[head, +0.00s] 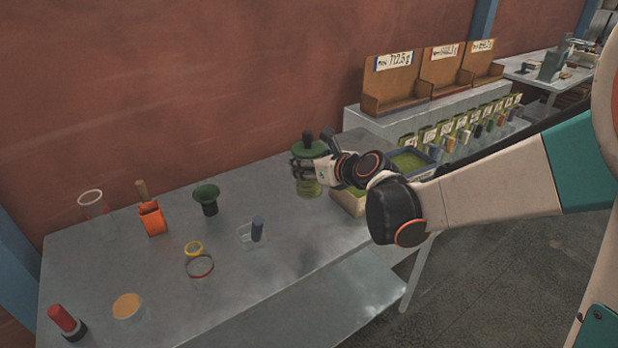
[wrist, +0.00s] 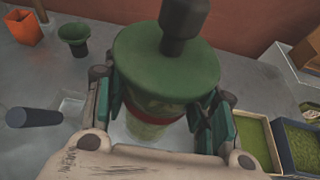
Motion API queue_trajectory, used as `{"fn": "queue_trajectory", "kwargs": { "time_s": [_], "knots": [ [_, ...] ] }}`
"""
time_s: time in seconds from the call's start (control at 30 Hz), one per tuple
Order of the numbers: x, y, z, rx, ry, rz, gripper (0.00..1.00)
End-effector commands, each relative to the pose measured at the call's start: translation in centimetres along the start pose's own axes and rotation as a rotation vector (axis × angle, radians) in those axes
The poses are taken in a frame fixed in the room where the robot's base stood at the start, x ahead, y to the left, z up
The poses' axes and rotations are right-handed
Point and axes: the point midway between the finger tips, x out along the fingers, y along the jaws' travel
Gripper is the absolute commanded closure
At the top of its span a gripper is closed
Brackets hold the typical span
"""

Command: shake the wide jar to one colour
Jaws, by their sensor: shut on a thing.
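A wide jar with a green lid and a dark knob (head: 312,188) is at the right part of the grey table. In the wrist view the jar (wrist: 165,75) fills the middle, upright or nearly so, with a red band under the lid. Pale green contents show below the band; the fingers and palm hide much of the body, and I cannot tell whether the colour is even. My gripper (head: 312,172) is shut on the jar from the right, with a finger on each side (wrist: 160,112). I cannot tell whether the jar touches the table.
Trays of green powder (head: 347,201) stand close right of the jar. An orange scoop holder (head: 152,218), a dark green funnel (head: 206,199), a clear box with a dark cylinder (head: 258,228) and rings (head: 199,266) lie left. The table's middle front is clear.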

Motion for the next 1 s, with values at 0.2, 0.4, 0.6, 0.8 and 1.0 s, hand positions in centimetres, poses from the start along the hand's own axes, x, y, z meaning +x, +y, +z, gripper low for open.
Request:
{"fn": "queue_trajectory", "kwargs": {
  "time_s": [0.2,0.4,0.6,0.8,1.0],
  "knots": [
    [-1.8,0.0,4.3,0.0,0.0,0.0,0.71],
    [-2.5,0.0,6.1,0.0,0.0,0.0,0.71],
    [-3.1,0.0,7.4,0.0,0.0,0.0,0.71],
    [-3.6,0.0,8.8,0.0,0.0,0.0,0.71],
    [-4.2,0.0,10.1,0.0,0.0,0.0,0.71]
  ]
}}
